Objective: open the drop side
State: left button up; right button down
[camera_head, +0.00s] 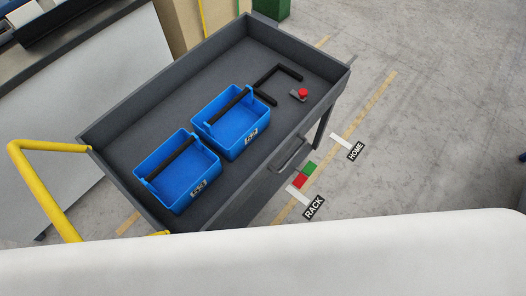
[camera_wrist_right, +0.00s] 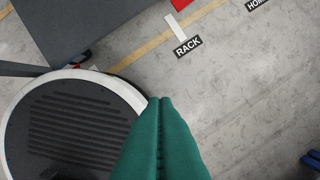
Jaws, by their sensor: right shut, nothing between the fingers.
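A dark grey cart (camera_head: 185,100) with raised walls stands in the head view. Its near side wall, the drop side (camera_head: 265,173), appears upright and closed. A dark bar handle (camera_head: 290,154) is on the outer face of this side. My right gripper shows in the right wrist view as two green fingers (camera_wrist_right: 161,103) pressed together, empty, over the floor. A dark grey panel (camera_wrist_right: 75,25), perhaps part of the cart, is at the upper left there, apart from the fingers. The handle is not seen in the wrist view. My left gripper is in no view.
Two blue totes (camera_head: 178,170) (camera_head: 231,122), a black bent bar (camera_head: 279,77) and a red button (camera_head: 303,92) are in the cart. A yellow rail (camera_head: 40,180) is at left. Floor labels read RACK (camera_head: 314,207) and HOME (camera_head: 355,150).

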jog(key=w+a+r, duration=0.1)
jog(key=w+r, duration=0.4)
jog(key=r, duration=0.7)
notch_tip(320, 180, up, 21)
jog(key=n+t+y, duration=0.4)
jog(key=n+y, duration=0.1)
jog(key=n, duration=0.1)
send_over(263, 163)
jog(key=s+d, duration=0.2)
jog(key=s, duration=0.1)
jog(key=shift+n+g, duration=0.3)
jog(key=shift+n, duration=0.1)
jog(key=w+f, duration=0.1)
jog(key=f, duration=0.2)
jog(key=w+a+f, duration=0.1)
jog(key=f, duration=0.2)
jog(key=w+a+f+p, duration=0.1)
jog(key=f, duration=0.2)
jog(key=shift+f, duration=0.1)
